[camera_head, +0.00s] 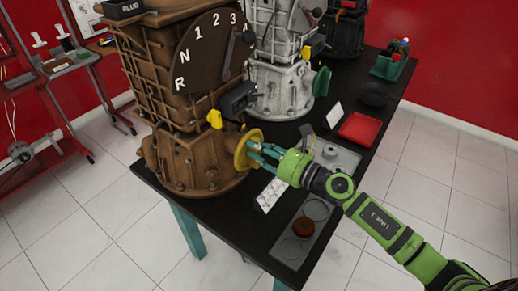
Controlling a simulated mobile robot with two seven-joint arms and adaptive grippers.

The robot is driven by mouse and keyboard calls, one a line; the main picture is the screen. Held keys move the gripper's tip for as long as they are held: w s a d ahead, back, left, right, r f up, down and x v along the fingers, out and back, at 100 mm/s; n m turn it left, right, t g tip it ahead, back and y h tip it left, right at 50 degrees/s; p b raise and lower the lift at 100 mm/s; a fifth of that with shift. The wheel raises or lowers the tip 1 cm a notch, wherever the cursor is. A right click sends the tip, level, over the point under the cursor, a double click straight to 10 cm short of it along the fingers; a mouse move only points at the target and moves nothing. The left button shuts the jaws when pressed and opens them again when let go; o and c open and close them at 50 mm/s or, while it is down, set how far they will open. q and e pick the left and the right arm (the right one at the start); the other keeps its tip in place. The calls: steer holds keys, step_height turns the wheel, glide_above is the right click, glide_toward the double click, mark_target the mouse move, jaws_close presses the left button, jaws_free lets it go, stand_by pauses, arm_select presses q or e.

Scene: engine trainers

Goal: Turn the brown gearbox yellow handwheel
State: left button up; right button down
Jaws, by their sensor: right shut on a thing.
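The brown gearbox (180,110) stands upright at the left end of the black table and carries a dial marked R, N, 1, 2, 3. Its yellow handwheel (242,152) sits low on its right side, facing my arm. My right gripper (258,153) reaches in from the lower right and is shut on the handwheel's rim. Its fingers and the green wrist hide part of the wheel's right side. My left gripper is not in view.
A grey gearbox (278,75) with a green handwheel (321,81) stands behind on the black table (232,212). A grey tray (288,247) with a brown round part, a white card (270,194) and a red tray (360,129) lie near my arm. Tiled floor is clear around the table.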

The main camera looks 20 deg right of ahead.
steer(key=m+p, duration=0.1)
steer(key=m, duration=0.5)
steer(key=w+d+f+m+p, duration=0.1)
steer(key=m+p, duration=0.1)
steer(key=m, duration=0.5)
steer(key=w+d+f+m+p, duration=0.1)
steer(key=m+p, duration=0.1)
steer(key=m, duration=0.5)
steer(key=shift+d+f, duration=0.2)
steer(key=shift+d, duration=0.05)
steer(key=shift+m, duration=0.3)
steer(key=c, duration=1)
jaws_free()
steer(key=shift+f, duration=0.1)
steer(key=shift+s, duration=0.1)
